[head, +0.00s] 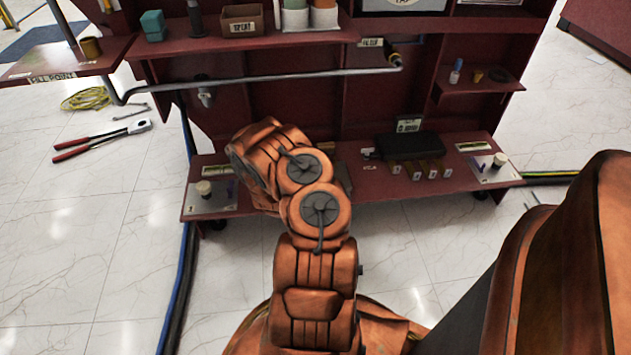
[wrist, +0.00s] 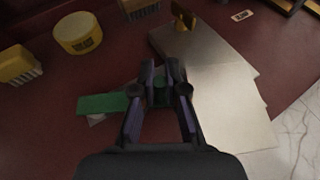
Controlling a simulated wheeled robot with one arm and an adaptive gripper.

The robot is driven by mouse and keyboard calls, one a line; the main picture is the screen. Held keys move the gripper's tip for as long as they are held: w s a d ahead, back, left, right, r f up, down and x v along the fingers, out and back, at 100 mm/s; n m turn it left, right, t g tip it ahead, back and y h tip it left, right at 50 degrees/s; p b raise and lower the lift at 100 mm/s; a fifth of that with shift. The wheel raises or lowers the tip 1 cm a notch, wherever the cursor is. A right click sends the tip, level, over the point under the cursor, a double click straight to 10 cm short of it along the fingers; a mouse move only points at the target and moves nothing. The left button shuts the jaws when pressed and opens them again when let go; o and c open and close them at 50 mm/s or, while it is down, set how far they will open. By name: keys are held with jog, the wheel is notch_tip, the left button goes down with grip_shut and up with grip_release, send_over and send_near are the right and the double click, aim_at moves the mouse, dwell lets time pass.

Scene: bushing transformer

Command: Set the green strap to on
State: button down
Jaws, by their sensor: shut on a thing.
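In the wrist view a flat green strap (wrist: 102,104) lies low over the dark red shelf (wrist: 50,130), left of my gripper. My gripper (wrist: 160,86) has its fingers close together around a small green part, which looks like the strap's other end. The left finger covers the stretch between the two green pieces. A pale piece shows under the strap's left part. A silver metal plate (wrist: 210,75) lies right of the fingers. In the head view my orange arm reaches to the lower red shelf, and it hides my gripper and the strap.
In the wrist view a round yellow tin (wrist: 78,33) and a yellow brush (wrist: 18,66) are at the upper left. A brass piece (wrist: 184,18) stands at the plate's far edge. In the head view a black box (head: 408,146) sits on the lower shelf (head: 375,190).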

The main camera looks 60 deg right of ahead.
jog(key=shift+s+d+f, duration=0.1)
jog(key=shift+d+f, duration=0.05)
jog(key=shift+d, duration=0.05)
jog(key=shift+w+d+b, duration=0.3)
jog(key=shift+d+b, duration=0.35)
jog(key=shift+b, duration=0.1)
jog(key=shift+w+d+b, duration=0.3)
jog(key=shift+d+b, duration=0.3)
jog(key=shift+b, duration=0.15)
jog(key=shift+d, duration=0.1)
jog(key=shift+w+d, duration=0.1)
jog(key=shift+w, duration=0.15)
jog(key=c, duration=1.2)
grip_release()
jog(key=v, duration=1.2)
jog(key=shift+s, duration=0.15)
